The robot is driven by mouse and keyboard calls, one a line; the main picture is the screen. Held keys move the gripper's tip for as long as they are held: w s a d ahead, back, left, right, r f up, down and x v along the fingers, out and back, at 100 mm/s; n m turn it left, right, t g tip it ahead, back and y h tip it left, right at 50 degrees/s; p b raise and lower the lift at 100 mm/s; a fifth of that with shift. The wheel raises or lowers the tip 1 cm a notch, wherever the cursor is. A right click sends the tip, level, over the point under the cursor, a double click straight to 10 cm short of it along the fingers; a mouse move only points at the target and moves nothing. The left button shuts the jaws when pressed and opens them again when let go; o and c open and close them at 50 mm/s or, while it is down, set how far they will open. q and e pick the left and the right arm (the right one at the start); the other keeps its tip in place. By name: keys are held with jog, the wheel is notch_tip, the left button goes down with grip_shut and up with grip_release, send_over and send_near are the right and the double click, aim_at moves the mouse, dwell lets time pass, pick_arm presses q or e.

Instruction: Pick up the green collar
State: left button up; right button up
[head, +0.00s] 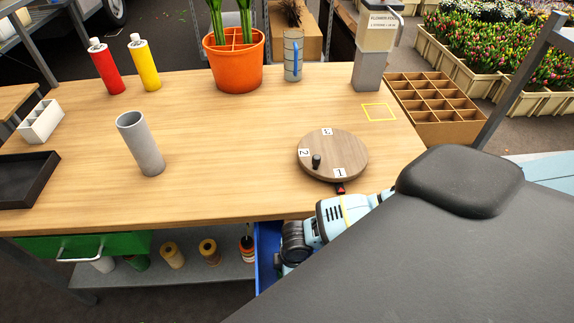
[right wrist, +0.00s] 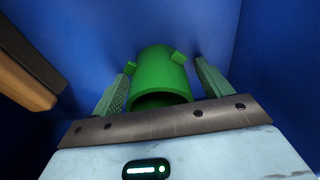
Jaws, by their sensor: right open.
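The green collar (right wrist: 160,72) is a short hollow tube with small tabs on its sides, inside a deep blue container. In the right wrist view my right gripper (right wrist: 160,82) is open, with one finger on each side of the collar; I cannot tell whether they touch it. In the head view my right arm (head: 330,218) reaches down past the table's front edge into the blue container (head: 266,262). The collar and the right fingertips are hidden there. My left gripper is not in view.
A round turntable (head: 345,160) numbered on top sits on the wooden table (head: 235,150) just above my arm. A grey tube (head: 141,145) stands at the left. A green drawer (head: 130,242) is under the table. A brown-and-black edge (right wrist: 28,80) shows left of the right fingers.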

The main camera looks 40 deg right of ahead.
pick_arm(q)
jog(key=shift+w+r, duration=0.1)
pick_arm(e)
jog(key=shift+r, duration=0.1)
jog(key=shift+c, duration=0.4)
jog(key=c, duration=1)
